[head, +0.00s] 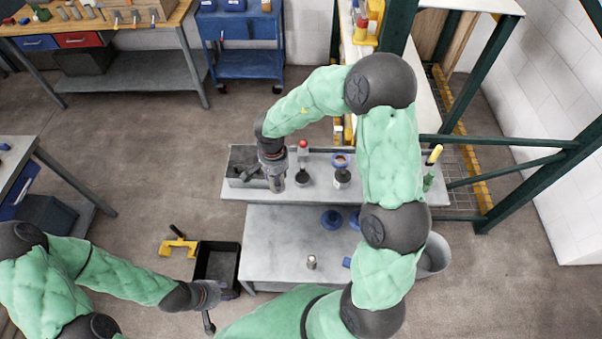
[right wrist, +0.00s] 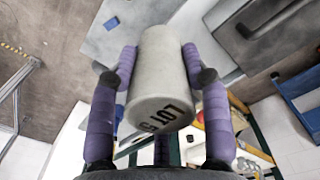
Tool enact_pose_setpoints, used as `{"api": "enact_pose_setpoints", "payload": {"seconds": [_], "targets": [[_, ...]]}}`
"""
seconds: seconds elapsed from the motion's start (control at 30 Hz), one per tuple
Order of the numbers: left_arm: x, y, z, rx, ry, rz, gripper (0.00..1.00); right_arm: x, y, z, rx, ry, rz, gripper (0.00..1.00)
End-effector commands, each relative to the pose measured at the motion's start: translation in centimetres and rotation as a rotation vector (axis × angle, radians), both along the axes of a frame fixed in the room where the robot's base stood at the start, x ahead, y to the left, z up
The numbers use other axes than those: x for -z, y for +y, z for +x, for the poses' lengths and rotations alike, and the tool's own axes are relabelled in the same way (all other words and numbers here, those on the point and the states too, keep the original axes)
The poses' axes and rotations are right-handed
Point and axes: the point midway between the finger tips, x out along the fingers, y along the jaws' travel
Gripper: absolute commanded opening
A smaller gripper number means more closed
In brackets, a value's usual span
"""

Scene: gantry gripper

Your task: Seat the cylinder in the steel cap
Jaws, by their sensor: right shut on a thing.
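My right gripper (right wrist: 160,62) is shut on a pale grey cylinder (right wrist: 158,85), with one purple finger on each side of it. Dark lettering beginning "LOT" shows near the cylinder's end. In the head view the right gripper (head: 277,180) is over the left part of the raised grey shelf, by a grey tray. A small steel-coloured round piece (head: 312,262) stands on the lower grey table; it looks like the steel cap, but it is too small to be sure. My left gripper (head: 225,291) is beside a black bin, its fingers too small to read.
The grey tray (head: 236,180) is at the shelf's left end. A red-topped item (head: 303,146) and a blue-topped item (head: 342,160) stand right of the gripper. Blue round pieces (head: 331,220) lie on the lower table (head: 275,245). The black bin (head: 232,248) is left of it.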

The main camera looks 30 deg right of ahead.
Motion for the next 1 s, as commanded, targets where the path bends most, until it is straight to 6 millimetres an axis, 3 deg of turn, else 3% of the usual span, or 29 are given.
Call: {"api": "enact_pose_setpoints", "payload": {"seconds": [0.17, 0.5, 0.7, 1.0], "targets": [[-0.1, 0.0, 0.0, 0.0, 0.001, 0.0, 0.4, 1.0, -2.2, 1.0, 0.008, 0.001, -0.001, 0.0], [-0.5, 0.0, 0.0, 0.0, 0.0, 0.0, 0.4, 4.1, -8.6, 3.9, 0.007, -0.001, -0.001, 0.0], [-0.4, 0.0, 0.0, 0.0, 0.0, 0.0, 0.4, 7.4, -10.8, 4.9, 0.004, 0.001, -0.001, 0.0], [-0.5, 0.0, 0.0, 0.0, 0.0, 0.0, 0.4, 9.1, -12.1, 5.6, 0.002, -0.002, -0.001, 0.0]]}}
